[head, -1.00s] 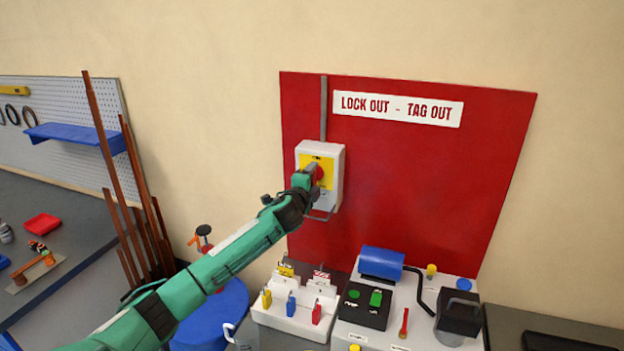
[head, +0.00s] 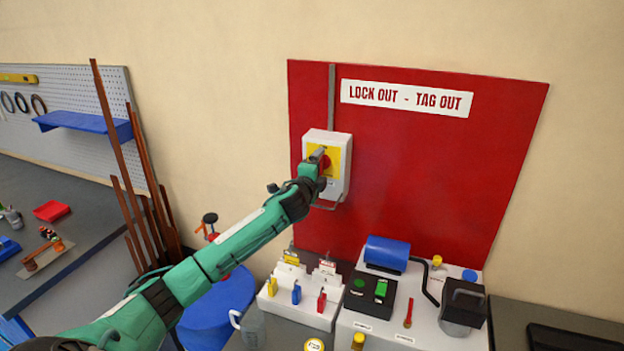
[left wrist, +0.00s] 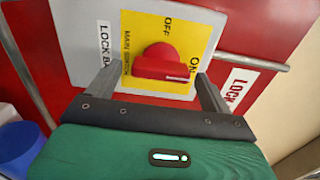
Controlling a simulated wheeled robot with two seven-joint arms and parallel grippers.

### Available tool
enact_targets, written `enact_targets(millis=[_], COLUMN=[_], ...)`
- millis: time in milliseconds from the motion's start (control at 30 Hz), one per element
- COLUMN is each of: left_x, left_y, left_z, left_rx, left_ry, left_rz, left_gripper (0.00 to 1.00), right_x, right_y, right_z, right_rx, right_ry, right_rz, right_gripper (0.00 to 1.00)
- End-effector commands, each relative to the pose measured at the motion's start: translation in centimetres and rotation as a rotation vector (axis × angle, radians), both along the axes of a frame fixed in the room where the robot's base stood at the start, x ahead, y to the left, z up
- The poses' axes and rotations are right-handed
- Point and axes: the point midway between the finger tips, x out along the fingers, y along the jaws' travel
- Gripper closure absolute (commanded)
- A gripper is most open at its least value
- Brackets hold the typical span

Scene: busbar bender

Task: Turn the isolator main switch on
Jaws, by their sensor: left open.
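The isolator main switch is a light grey box (head: 341,149) on the red board, with a yellow plate (left wrist: 190,35) and a red rotary knob (left wrist: 160,62). In the left wrist view the plate reads OFF, ON and MAIN SWITCH. The knob's grip bar lies across that picture, its white mark toward the ON side. My left gripper (left wrist: 158,88) is open, with one finger on each side of the knob. Whether the fingers touch the knob I cannot tell. In the head view the gripper (head: 318,163) hides part of the knob. My right gripper is not in view.
Below stand a white padlock rack (head: 300,310), a machine with a blue cylinder (head: 388,253) and a blue round container (head: 215,310). Copper-coloured bars (head: 125,150) lean on the wall at left.

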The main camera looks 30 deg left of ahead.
Motion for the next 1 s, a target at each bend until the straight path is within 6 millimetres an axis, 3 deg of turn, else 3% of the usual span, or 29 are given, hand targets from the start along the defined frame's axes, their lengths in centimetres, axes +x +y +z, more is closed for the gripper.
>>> enact_targets(millis=[700, 1000], left_x=[-10.8, -12.9], left_y=[-2.6, -3.2], left_z=[-0.4, -0.1], left_rx=[0.004, 0.002], left_ry=[0.002, 0.001], left_rz=[-0.002, -0.001], left_gripper=[0.16, 0.16], right_x=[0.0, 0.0], right_y=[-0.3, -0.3], right_z=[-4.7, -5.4], right_rx=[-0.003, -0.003], right_ry=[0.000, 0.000], right_rz=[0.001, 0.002], right_gripper=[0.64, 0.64])
